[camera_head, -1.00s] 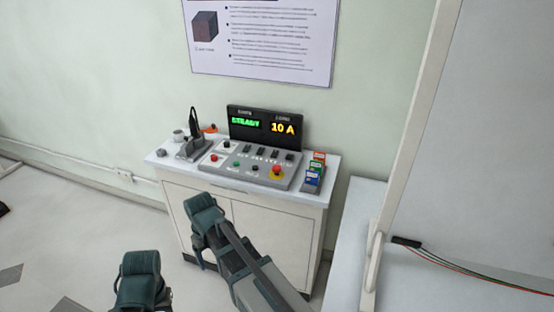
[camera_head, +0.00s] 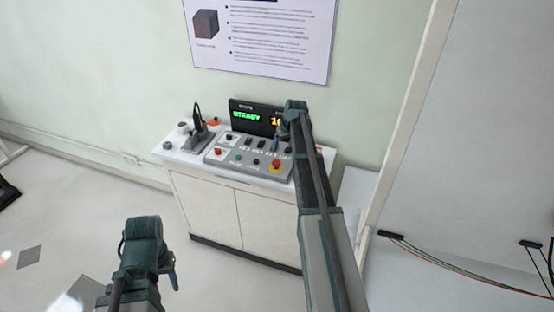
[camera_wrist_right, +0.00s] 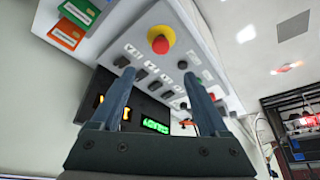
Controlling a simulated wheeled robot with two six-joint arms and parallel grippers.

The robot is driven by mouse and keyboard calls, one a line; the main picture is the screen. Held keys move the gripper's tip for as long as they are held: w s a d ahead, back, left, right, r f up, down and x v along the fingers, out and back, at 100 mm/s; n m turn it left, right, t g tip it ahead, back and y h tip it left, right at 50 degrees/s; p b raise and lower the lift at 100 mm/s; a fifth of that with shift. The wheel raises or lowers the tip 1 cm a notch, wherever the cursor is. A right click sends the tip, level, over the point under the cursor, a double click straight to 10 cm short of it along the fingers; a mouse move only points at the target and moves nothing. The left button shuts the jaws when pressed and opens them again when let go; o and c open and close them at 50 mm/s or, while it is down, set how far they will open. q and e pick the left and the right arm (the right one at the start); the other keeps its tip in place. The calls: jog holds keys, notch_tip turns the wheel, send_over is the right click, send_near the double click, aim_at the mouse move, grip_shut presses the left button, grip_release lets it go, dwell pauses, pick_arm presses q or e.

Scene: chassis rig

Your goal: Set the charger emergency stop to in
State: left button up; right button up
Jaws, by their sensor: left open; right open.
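The emergency stop is a red mushroom button on a yellow ring (camera_head: 276,164), at the right front of the grey control panel (camera_head: 235,158) on the white cabinet. It also shows in the right wrist view (camera_wrist_right: 160,41), beyond and between my right fingertips. Whether it is pressed in cannot be told. My right gripper (camera_wrist_right: 158,88) is open and empty, apart from the button, over the panel's right part. In the head view my right arm covers the panel's right end. My left gripper (camera_head: 165,262) is open and empty, low in front of the cabinet at the left.
A display box (camera_head: 245,116) with green text and amber digits stands behind the panel. Smaller knobs and several switches share the panel. Coloured cards (camera_wrist_right: 72,22) lie beside it. A black handheld device (camera_head: 197,125) stands at the cabinet's left. A pale upright post (camera_head: 405,130) stands to the right.

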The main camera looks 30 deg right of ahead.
aim_at(276, 161)
jog(key=b+x, duration=1.2)
jog(key=x, duration=0.1)
jog(key=shift+f, duration=0.4)
grip_shut()
dwell(1.0)
